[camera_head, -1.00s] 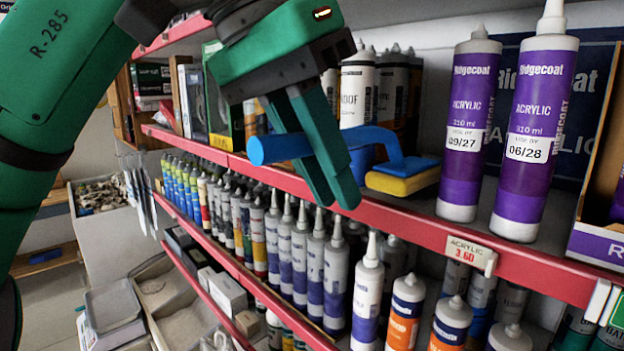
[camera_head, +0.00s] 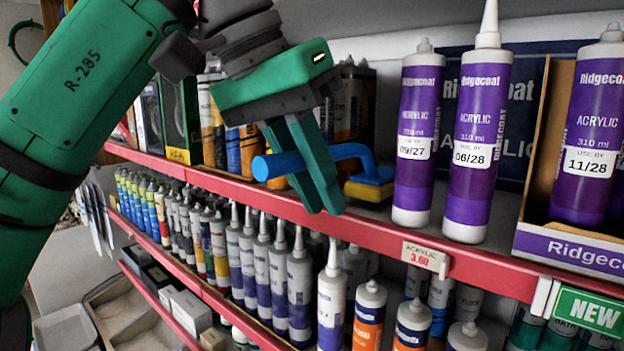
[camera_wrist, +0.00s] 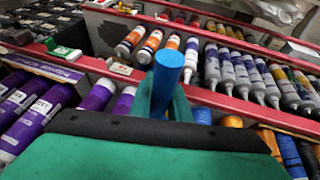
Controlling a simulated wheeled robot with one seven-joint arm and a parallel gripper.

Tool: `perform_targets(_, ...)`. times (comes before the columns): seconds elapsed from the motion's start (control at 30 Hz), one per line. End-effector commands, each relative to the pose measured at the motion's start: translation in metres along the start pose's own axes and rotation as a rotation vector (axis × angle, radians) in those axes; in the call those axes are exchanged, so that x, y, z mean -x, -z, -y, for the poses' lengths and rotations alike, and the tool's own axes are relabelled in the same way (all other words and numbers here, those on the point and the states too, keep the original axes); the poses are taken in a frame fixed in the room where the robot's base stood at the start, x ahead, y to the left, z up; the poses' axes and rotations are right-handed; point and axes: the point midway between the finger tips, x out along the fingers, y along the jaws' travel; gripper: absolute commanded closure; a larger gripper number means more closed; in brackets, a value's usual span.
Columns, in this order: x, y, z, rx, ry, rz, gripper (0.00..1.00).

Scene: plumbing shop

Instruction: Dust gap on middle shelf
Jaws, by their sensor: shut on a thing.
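My gripper (camera_head: 308,170) is shut on the blue handle of a duster (camera_head: 282,164). The duster's blue head has a yellow pad (camera_head: 369,191) underneath, at the gap on the middle shelf (camera_head: 352,226), left of the purple tubes. I cannot tell whether the pad touches the shelf. Two purple acrylic tubes stand right of the gap, one marked 09/27 (camera_head: 417,140) and one marked 06/28 (camera_head: 476,140). In the wrist view the blue handle (camera_wrist: 168,75) stands up between the green fingers, and the pad is hidden.
An open display box (camera_head: 570,243) with a purple tube marked 11/28 (camera_head: 590,140) stands at the right. Grey and orange tubes stand behind the gripper. Several sealant tubes (camera_head: 300,285) fill the shelf below. A price tag reading 3.60 (camera_head: 426,257) hangs on the red shelf edge.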

Motion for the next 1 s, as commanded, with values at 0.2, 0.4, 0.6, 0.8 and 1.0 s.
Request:
perform_targets(0.2,-0.014,-0.006,0.002,-0.002,0.0,0.0,1.0)
perform_targets(0.4,-0.022,0.001,0.003,-0.001,0.0,0.002,1.0)
perform_targets(0.6,-0.028,0.013,0.003,0.0,0.0,0.003,1.0)
perform_targets(0.8,-0.031,0.021,0.004,-0.001,-0.001,0.003,1.0)
perform_targets(1.0,-0.025,0.007,0.004,-0.001,-0.001,0.003,1.0)
